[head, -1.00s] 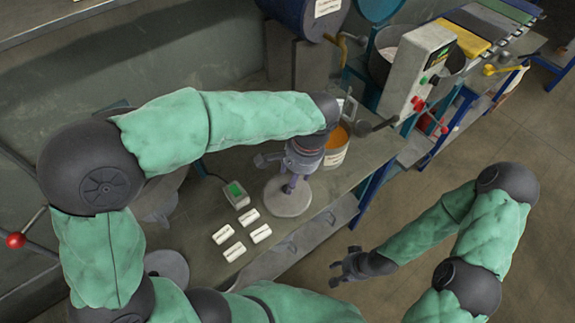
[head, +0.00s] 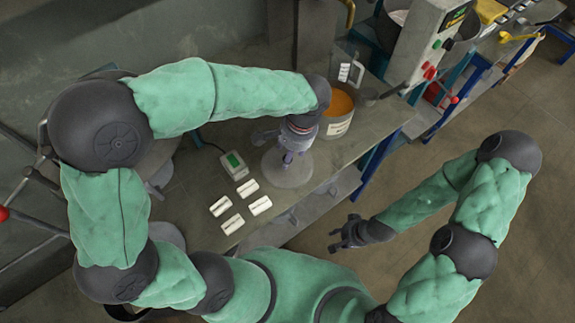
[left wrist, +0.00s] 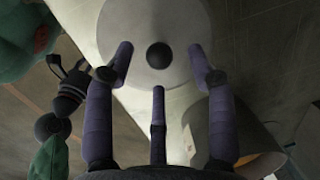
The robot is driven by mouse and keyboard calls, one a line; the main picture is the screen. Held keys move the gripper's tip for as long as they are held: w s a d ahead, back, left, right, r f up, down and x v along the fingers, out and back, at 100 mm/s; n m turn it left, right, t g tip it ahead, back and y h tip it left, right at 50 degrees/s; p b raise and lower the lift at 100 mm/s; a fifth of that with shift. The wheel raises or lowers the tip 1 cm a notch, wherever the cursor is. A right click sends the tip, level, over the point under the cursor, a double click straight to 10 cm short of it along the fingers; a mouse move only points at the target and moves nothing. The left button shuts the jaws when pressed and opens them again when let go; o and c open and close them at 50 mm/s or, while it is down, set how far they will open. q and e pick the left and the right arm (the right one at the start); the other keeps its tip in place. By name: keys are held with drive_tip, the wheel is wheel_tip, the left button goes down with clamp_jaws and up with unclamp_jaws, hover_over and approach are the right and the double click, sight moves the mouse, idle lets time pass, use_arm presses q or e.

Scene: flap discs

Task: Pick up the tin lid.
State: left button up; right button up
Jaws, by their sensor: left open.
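The tin lid is a round, flat grey disc with a dark round knob at its middle. It lies on the bench in the head view (head: 287,172), and fills the top middle of the left wrist view (left wrist: 160,18). My left gripper (head: 287,143) is directly over it, hiding part of it. In the left wrist view its purple fingers (left wrist: 160,68) are spread open around the knob, apart from it, with nothing held. My right gripper (head: 346,233) is off the front of the bench over the floor, with its fingers spread and empty.
An open tin of orange contents (head: 340,103) stands just behind and right of the lid. Several white blocks (head: 240,205) and a box with a green screen (head: 234,165) lie to its left. A grey machine (head: 425,45) stands at back right.

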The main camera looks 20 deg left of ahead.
use_arm(q)
drive_tip(key=f, duration=0.2)
drive_tip(key=shift+a+f+b, duration=0.2)
drive_tip(key=shift+f+b, duration=0.1)
drive_tip(key=shift+b, duration=0.05)
use_arm(e)
drive_tip(key=shift+f, duration=0.65)
use_arm(q)
drive_tip(key=shift+r, duration=0.1)
clamp_jaws()
